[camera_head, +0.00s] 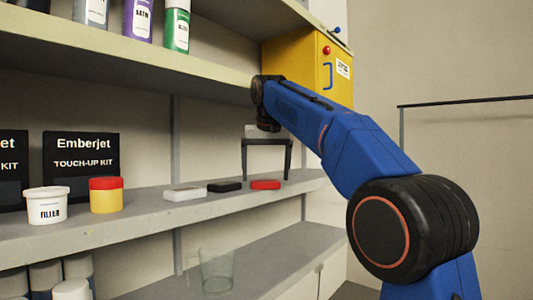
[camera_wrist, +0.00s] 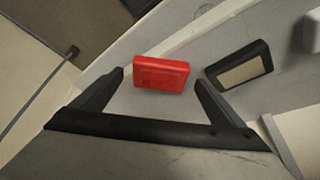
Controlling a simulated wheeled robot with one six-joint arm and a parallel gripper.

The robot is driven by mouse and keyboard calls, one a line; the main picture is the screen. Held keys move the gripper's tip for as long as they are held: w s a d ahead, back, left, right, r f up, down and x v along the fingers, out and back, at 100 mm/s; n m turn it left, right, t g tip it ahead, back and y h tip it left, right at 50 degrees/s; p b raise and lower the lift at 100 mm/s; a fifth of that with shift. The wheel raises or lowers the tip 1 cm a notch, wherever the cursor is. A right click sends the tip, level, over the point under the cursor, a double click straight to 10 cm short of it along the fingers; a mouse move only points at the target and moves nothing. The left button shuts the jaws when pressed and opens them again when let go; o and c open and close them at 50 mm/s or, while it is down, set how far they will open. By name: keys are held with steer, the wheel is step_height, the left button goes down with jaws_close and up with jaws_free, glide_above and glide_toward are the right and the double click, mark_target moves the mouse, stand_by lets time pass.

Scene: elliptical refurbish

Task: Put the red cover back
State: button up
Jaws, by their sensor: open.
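The red cover (camera_head: 265,185) is a small flat red block lying on the middle shelf, near its right end. It also shows in the wrist view (camera_wrist: 161,74), just beyond my fingertips and roughly between them. My gripper (camera_head: 267,176) is above the shelf with its two dark fingers pointing down. In the wrist view the fingers (camera_wrist: 158,78) are spread wide, with nothing held between them. What the cover belongs on cannot be told for sure from these views.
A black block (camera_head: 224,187) lies close left of the red cover, and a white-grey block (camera_head: 184,194) lies further left. A red-lidded yellow tub (camera_head: 105,195) and a filler tub (camera_head: 47,205) stand at left. A yellow cabinet (camera_head: 293,59) is behind my arm; a clear jug (camera_head: 215,268) stands below.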

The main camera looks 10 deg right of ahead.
steer(key=v, duration=1)
steer(key=shift+s, duration=0.1)
